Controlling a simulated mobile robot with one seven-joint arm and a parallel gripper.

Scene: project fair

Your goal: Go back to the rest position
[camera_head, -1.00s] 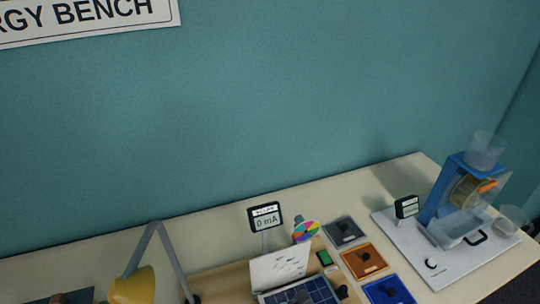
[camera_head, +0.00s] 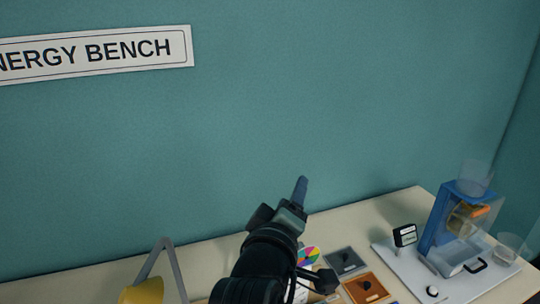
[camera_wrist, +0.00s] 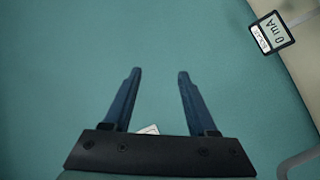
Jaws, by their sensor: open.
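My gripper (camera_head: 300,190) is raised in front of the teal wall, above the bench, in the head view. In the wrist view my gripper (camera_wrist: 155,75) has its two blue fingers apart, with nothing between them but the wall behind. My arm hides part of the bench's middle in the head view, including most of the solar panel kit.
The bench (camera_head: 215,247) holds a yellow lamp (camera_head: 142,292), a colour wheel (camera_head: 309,256), a grey tile (camera_head: 345,261), an orange tile (camera_head: 366,288) and a blue water-wheel rig (camera_head: 447,218) at right. A 0 mA meter (camera_wrist: 272,32) shows in the wrist view. Space above the bench is clear.

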